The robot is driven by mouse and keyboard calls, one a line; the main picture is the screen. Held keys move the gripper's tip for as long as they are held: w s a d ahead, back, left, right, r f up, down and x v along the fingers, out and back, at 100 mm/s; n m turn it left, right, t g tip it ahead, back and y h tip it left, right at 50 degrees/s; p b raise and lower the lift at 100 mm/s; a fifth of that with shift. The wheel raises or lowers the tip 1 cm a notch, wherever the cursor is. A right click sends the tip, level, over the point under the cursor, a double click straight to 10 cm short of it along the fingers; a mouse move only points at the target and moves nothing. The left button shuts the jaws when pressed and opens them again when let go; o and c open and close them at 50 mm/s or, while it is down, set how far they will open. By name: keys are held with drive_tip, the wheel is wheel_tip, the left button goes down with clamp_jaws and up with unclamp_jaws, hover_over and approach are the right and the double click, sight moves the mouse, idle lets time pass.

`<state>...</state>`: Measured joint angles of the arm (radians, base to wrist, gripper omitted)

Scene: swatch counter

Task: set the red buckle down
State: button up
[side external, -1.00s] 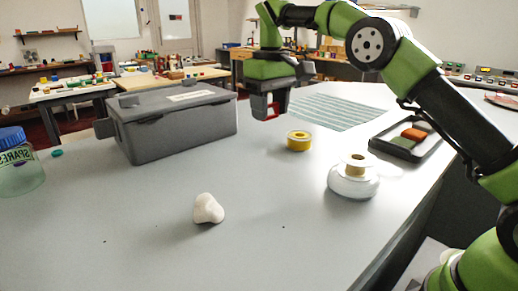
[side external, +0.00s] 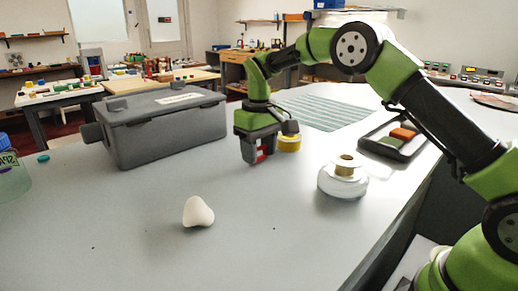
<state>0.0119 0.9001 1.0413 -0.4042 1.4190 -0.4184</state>
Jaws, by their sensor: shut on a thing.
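My gripper (side external: 257,158) is shut on the red buckle (side external: 263,151) and points down over the grey counter (side external: 270,215). Only part of the buckle shows, as red between the dark fingers; the rest is hidden by them. The fingertips are at or very near the counter surface; I cannot tell whether the buckle touches it. The gripper is in front and to the left of a yellow roll (side external: 289,144), which its body partly covers.
A grey lidded box (side external: 170,130) stands at left. A white lump (side external: 198,212) lies in front. A glass jar (side external: 342,182) and a dark tray of swatches (side external: 411,151) are at right. A striped mat (side external: 325,112) lies behind. The front middle counter is mostly clear.

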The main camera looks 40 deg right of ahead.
sight(260, 148)
drive_tip(key=shift+f, duration=0.1)
drive_tip(key=o, duration=0.9)
drive_tip(key=shift+s+r, duration=0.1)
drive_tip(key=shift+r, duration=3.95)
drive_tip(key=s+a+r+t, duration=0.1)
drive_tip(key=s+r+t, duration=0.1)
drive_tip(key=s+r, duration=0.45)
drive_tip(key=s+a+m+t+y, duration=0.2)
drive_tip(key=s+t, duration=0.3)
drive_tip(key=s, duration=1.4)
drive_tip(key=shift+s+m, duration=0.4)
drive_tip(key=shift+m, duration=0.5)
drive_tip(key=shift+o, duration=0.5)
drive_tip(key=shift+s+a+f, duration=0.1)
drive_tip(key=shift+s+f, duration=0.25)
